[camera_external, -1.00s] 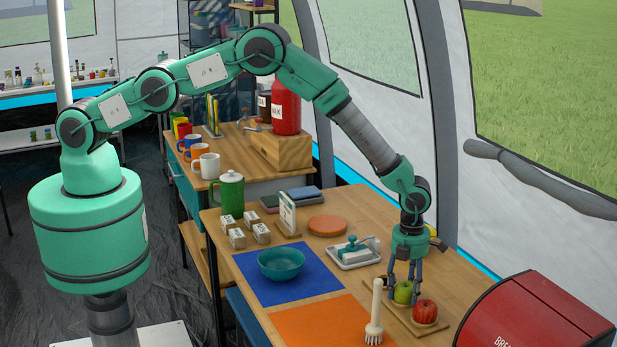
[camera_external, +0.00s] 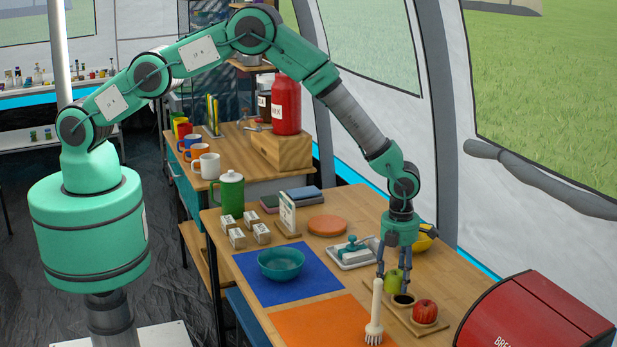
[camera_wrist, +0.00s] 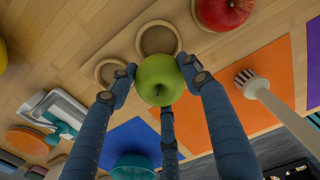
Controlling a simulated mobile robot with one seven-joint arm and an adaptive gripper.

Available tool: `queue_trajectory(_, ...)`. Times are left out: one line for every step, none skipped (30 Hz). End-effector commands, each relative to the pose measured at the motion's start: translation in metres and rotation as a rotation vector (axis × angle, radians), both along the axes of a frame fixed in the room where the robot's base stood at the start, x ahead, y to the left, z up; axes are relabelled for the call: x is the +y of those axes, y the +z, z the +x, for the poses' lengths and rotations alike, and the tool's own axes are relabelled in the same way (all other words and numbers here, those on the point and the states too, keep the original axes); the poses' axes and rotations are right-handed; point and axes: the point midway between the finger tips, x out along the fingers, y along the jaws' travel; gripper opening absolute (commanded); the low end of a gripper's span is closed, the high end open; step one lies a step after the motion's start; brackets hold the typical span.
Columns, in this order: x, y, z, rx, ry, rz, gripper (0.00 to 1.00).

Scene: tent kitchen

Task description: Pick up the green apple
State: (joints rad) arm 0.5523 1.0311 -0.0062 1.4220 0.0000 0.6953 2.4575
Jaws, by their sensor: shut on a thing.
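The green apple (camera_wrist: 160,80) is held between the fingers of my gripper (camera_wrist: 162,85), which is shut on it. In the external view the green apple (camera_external: 392,282) hangs among the fingertips of my gripper (camera_external: 393,284), a little above and left of a round dark hollow (camera_external: 404,299) in the wooden holder board (camera_external: 424,332). The wrist view shows two empty round hollows of that board behind the apple.
A red apple (camera_external: 425,312) sits in the board beside the empty hollow. A white dish brush (camera_external: 375,312) stands upright close to the left. A teal bowl (camera_external: 281,263) rests on the blue mat (camera_external: 247,277). A red bread box (camera_external: 535,318) is at the right.

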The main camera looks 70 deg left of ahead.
Motion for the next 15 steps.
queue_trajectory(0.004,0.003,-0.008,0.000,0.000,0.000,0.20)
queue_trajectory(0.007,0.003,-0.012,0.000,0.000,0.000,0.20)
queue_trajectory(0.011,0.004,-0.018,0.001,0.000,0.000,0.20)
queue_trajectory(0.013,0.004,-0.023,0.000,0.000,0.000,0.20)
queue_trajectory(0.016,0.005,-0.027,0.000,0.000,0.000,0.20)
queue_trajectory(0.020,0.006,-0.033,0.000,0.000,0.000,0.20)
queue_trajectory(0.022,0.006,-0.038,0.000,0.000,0.000,0.20)
queue_trajectory(0.025,0.006,-0.042,0.000,0.000,0.000,0.20)
queue_trajectory(0.028,0.007,-0.048,0.000,0.000,0.000,0.20)
queue_trajectory(0.031,0.007,-0.053,0.000,0.000,0.000,0.20)
queue_trajectory(0.034,0.008,-0.057,0.000,0.000,0.000,0.20)
queue_trajectory(0.037,0.009,-0.063,0.000,0.000,0.000,0.20)
queue_trajectory(0.040,0.009,-0.067,0.000,0.000,0.000,0.20)
queue_trajectory(0.042,0.009,-0.071,0.000,0.000,0.000,0.20)
queue_trajectory(0.045,0.010,-0.076,-0.001,0.000,0.000,0.20)
